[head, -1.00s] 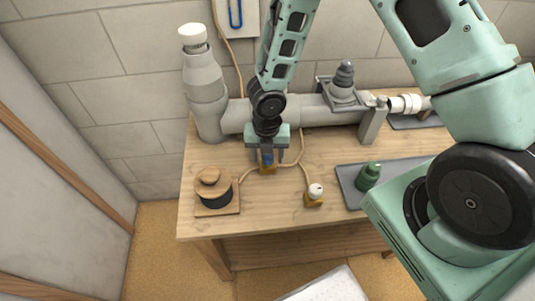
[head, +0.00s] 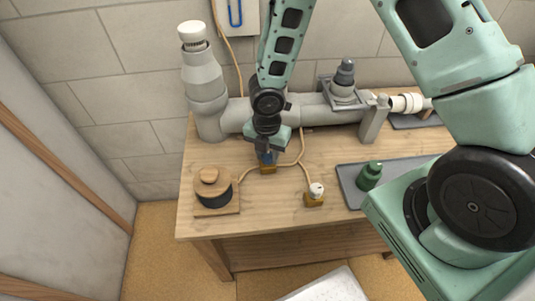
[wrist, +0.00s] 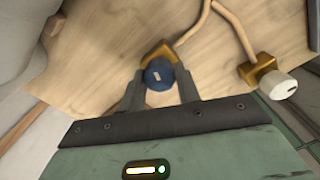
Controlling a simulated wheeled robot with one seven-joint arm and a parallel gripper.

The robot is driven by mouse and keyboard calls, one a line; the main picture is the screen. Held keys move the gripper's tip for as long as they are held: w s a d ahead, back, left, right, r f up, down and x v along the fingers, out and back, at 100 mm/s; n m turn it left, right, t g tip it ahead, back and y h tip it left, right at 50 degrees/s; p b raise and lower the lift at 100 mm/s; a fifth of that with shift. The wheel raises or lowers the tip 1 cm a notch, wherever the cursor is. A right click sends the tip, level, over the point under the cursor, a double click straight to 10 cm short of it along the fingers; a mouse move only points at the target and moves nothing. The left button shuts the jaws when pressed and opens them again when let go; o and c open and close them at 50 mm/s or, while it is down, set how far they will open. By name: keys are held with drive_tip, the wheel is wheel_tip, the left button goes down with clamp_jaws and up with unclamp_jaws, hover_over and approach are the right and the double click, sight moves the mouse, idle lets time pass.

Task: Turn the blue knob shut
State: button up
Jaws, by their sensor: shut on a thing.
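The blue knob (wrist: 158,75) sits on a brass valve body (wrist: 155,48) on the wooden bench, with a small pale mark on its top. In the head view the knob (head: 267,157) is partly hidden by my gripper (head: 267,153). My gripper (wrist: 160,85) points down over the knob, with one finger on each side of it, shut on it. A tan pipe runs from the valve to the right.
A second brass valve with a white knob (head: 316,190) stands to the right. A green bottle-like piece (head: 369,176) is on a grey tray (head: 352,196). A thick grey pipe (head: 310,108) runs behind.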

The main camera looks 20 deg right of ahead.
sight(267, 154)
drive_tip(key=m+b, duration=0.1)
drive_tip(key=m, duration=0.6)
drive_tip(key=m+b, duration=0.1)
drive_tip(key=m, duration=0.5)
drive_tip(key=shift+m+b, duration=0.3)
drive_tip(key=shift+m, duration=0.1)
idle(0.4)
drive_tip(key=o, duration=1)
drive_tip(key=shift+r, duration=0.15)
wheel_tip(267, 154, up, 17)
drive_tip(key=shift+w+r, duration=0.1)
drive_tip(key=shift+w, duration=0.05)
drive_tip(key=s+a+r+m, duration=0.1)
drive_tip(key=s+a+r, duration=0.1)
drive_tip(key=s, duration=0.4)
drive_tip(key=s+a+r+m, duration=0.2)
drive_tip(key=s, duration=0.5)
drive_tip(key=s+a+r+m, duration=0.2)
drive_tip(key=s, duration=0.5)
drive_tip(key=shift+s+a+y, duration=0.1)
drive_tip(key=shift+a+y, duration=0.05)
drive_tip(key=shift+y, duration=0.25)
